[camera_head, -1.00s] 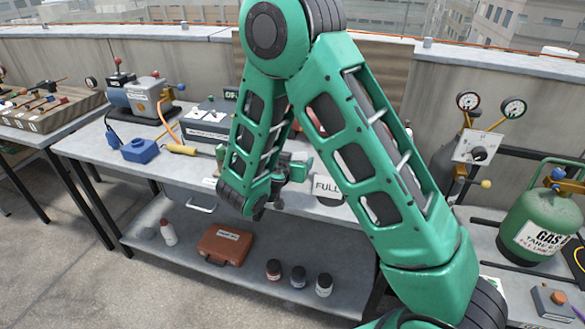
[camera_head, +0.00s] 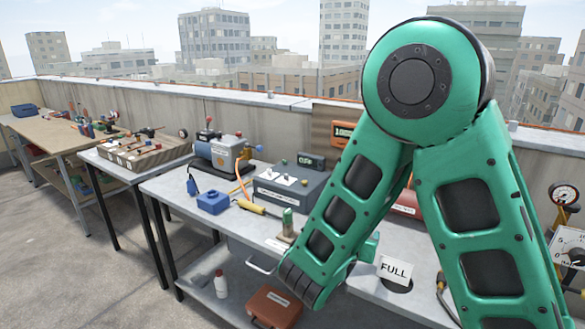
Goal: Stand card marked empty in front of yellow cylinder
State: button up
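A white card marked FULL (camera_head: 395,269) stands tilted back on the grey bench, by a dark round patch. I see no card marked empty and no yellow cylinder in this view; my arm covers part of the bench. My gripper (camera_head: 366,250) is mostly hidden behind my green forearm, to the left of the FULL card. Only a small green part of it shows, so its fingers and anything in them cannot be made out.
On the grey bench (camera_head: 170,192) stand a blue box (camera_head: 213,202), a grey pump (camera_head: 222,153), a dark switch box (camera_head: 288,185) and a yellow-handled tool (camera_head: 249,207). A brown case (camera_head: 274,308) and a white bottle (camera_head: 221,284) are on the lower shelf. A gauge panel (camera_head: 570,245) stands at right.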

jog(key=w+d+n+t+y, duration=0.1)
jog(key=w+d+n+y, duration=0.1)
jog(key=w+d, duration=0.4)
jog(key=shift+d+f, duration=0.3)
jog(key=shift+d, duration=0.7)
jog(key=shift+w+a, duration=0.1)
